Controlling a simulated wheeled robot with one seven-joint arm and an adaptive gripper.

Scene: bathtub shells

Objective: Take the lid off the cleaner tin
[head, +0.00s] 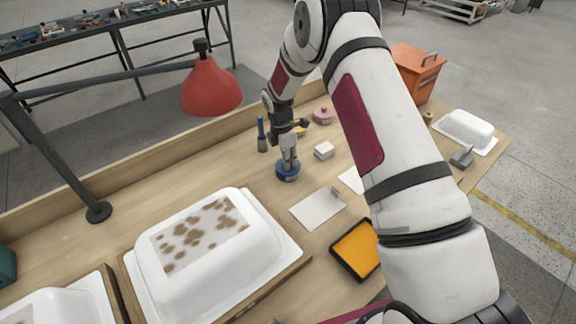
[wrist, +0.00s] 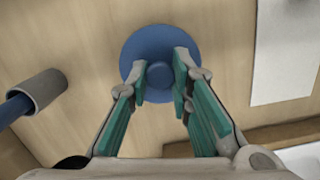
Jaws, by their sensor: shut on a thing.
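A round blue tin (head: 287,173) stands on the wooden bench, and I take it for the cleaner tin. Its round blue lid with a central knob (wrist: 158,75) fills the upper middle of the wrist view. My gripper (head: 289,161) points down over the tin. In the wrist view its green-padded fingers (wrist: 158,80) stand on either side of the knob and are shut on it. The tin's body under the lid is mostly hidden, and I cannot tell whether a gap lies between lid and tin.
A blue-handled tool in a grey holder (head: 262,143) stands left of the tin. A small white block (head: 324,150), a pink lidded pot (head: 323,114) and a pale sheet (head: 316,209) lie nearby. A white tub shell (head: 210,245) is in front; a red lamp (head: 211,88) hangs back left.

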